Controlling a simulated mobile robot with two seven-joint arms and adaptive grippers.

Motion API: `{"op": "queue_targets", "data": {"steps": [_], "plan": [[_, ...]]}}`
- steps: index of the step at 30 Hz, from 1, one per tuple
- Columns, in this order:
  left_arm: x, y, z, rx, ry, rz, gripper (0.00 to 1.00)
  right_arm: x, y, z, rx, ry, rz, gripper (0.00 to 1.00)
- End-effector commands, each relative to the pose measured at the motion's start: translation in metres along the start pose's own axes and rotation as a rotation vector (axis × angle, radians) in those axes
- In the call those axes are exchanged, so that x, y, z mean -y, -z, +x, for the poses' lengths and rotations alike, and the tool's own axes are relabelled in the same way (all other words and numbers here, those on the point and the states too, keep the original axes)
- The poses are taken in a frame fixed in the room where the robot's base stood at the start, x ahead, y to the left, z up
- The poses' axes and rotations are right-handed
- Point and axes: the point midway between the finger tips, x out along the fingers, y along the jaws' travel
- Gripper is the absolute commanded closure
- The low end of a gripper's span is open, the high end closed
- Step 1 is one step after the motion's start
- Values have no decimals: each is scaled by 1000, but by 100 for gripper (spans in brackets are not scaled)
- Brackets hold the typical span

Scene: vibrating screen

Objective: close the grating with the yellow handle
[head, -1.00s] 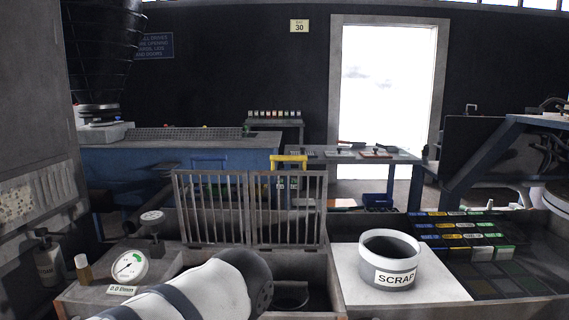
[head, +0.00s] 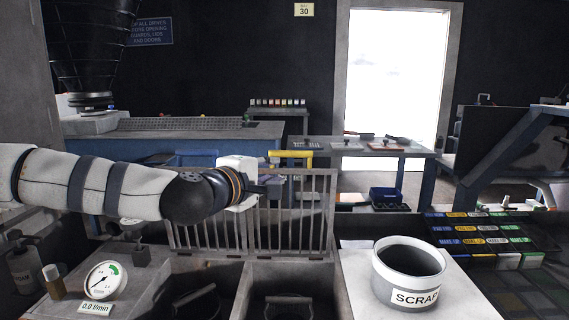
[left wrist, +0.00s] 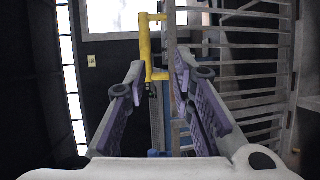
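The grating with the yellow handle (head: 297,218) is the right one of two barred gratings. It stands upright behind the open compartments. Its yellow handle (head: 291,154) is at the top edge and also shows in the left wrist view (left wrist: 146,46). My left gripper (head: 270,186) is in front of the gratings, a little left of and below the handle in the head view. In the left wrist view my left gripper (left wrist: 160,65) is open and empty, with the handle ahead of and between its fingertips. I see no contact. My right gripper is out of view.
The left grating (head: 207,228) also stands upright, partly covered by my left arm. Open compartments (head: 283,272) lie in front. A scrap pot (head: 407,296) stands at right, and a gauge (head: 105,280) and a bottle (head: 24,265) at left.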

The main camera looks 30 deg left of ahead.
Motion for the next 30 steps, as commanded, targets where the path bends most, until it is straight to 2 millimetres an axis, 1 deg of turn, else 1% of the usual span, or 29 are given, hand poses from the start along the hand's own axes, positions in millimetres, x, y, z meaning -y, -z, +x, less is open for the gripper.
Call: {"op": "queue_targets", "data": {"steps": [1,2,5,8,12,15,18,22,29,30], "plan": [[-11,7,-1,-12,-23,-27,77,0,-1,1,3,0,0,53],[-14,9,0,-17,-31,-36,77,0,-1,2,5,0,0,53],[-14,12,12,-21,-32,-42,77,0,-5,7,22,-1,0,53],[-11,12,37,-21,-27,-38,77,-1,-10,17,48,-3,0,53],[-12,12,74,-21,-28,-38,77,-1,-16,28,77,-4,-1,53],[-14,12,95,-19,-29,-38,77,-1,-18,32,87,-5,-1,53],[-17,12,110,-19,-31,-37,77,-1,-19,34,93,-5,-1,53],[-20,12,118,-17,-33,-38,77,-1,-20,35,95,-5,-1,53],[-21,12,119,-17,-35,-38,77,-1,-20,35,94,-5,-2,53],[-21,12,119,-17,-35,-38,84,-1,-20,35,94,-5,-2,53]]}}
